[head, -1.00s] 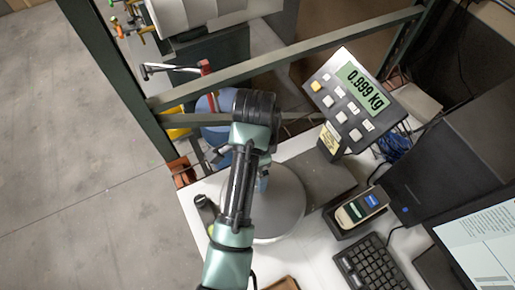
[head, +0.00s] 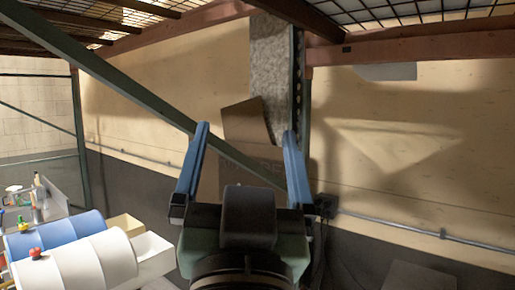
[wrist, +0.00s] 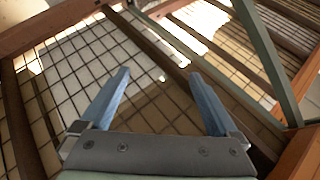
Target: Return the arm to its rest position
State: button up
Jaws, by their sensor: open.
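My gripper (head: 245,145) is raised in the middle of the head view, with its two blue fingers spread wide and pointing up. Nothing is between the fingers. The wrist view also shows my gripper (wrist: 160,90) open and empty, facing a wire mesh deck (wrist: 85,75) overhead. My wrist and forearm fill the lower middle of the head view.
A green diagonal brace (head: 120,80) passes close behind my gripper. Reddish beams (head: 400,45) and mesh are overhead. White and blue drums (head: 75,260) lie at the lower left. A plywood wall (head: 400,150) with a conduit stands behind.

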jog(key=s+d+r+n+t, duration=0.1)
jog(key=s+r+t, duration=0.2)
jog(key=s+r, duration=0.3)
jog(key=shift+s, duration=0.35)
jog(key=shift+f, duration=0.1)
